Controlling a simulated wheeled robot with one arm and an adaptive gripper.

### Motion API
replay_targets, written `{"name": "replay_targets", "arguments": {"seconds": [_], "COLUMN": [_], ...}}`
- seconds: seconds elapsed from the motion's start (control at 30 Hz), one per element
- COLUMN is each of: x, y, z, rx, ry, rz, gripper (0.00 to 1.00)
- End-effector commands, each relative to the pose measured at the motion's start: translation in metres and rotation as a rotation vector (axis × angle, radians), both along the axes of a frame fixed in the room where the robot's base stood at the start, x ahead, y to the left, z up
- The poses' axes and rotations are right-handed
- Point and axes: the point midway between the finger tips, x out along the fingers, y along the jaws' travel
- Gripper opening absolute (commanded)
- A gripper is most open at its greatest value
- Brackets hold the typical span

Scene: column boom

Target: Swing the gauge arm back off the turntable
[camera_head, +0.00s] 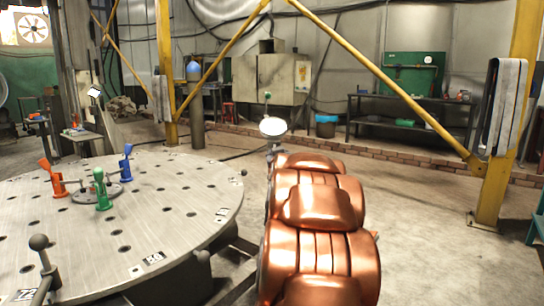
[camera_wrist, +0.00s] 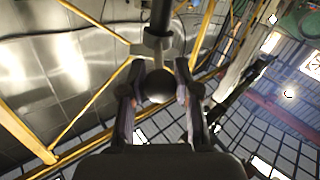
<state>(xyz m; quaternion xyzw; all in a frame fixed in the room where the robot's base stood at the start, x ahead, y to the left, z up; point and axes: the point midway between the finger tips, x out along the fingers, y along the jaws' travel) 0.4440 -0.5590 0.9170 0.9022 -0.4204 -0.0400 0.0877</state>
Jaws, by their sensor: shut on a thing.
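In the wrist view, my gripper (camera_wrist: 160,74) has its two fingers on either side of a dark ball knob (camera_wrist: 157,88) and is shut on it. A grey bracket and a dark rod (camera_wrist: 161,16) stand directly beyond the knob; I cannot tell how much of the gauge arm this is. In the head view, my copper arm reaches away to the right of the turntable (camera_head: 180,205), and my gripper cannot be made out at its far end. The round grey turntable has many holes. Orange (camera_head: 53,180), green (camera_head: 102,190) and blue (camera_head: 126,163) fittings stand around its hub.
A lever with a dark ball (camera_head: 38,242) stands at the turntable's near rim. A yellow post (camera_head: 500,175) and sloping yellow braces stand right and behind. A dark workbench (camera_head: 415,110) and blue bin (camera_head: 326,125) are at the back. Floor is clear right of my arm.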

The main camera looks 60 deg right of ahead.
Motion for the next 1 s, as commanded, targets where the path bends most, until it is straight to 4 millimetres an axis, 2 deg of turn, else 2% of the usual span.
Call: {"name": "replay_targets", "arguments": {"seconds": [0.07,0.1,0.3,0.7,1.0], "x": [0.001,0.001,0.001,-0.001,-0.02], "y": [0.001,0.001,0.001,0.004,0.026], "z": [0.0,0.0,-0.001,0.0,-0.001], "rx": [0.0,0.0,0.001,0.001,0.003], "ry": [0.002,0.002,0.001,0.001,0.002], "rz": [0.002,0.002,0.003,0.003,0.002], "gripper": [0.0,0.35,0.56,0.57,0.57]}}
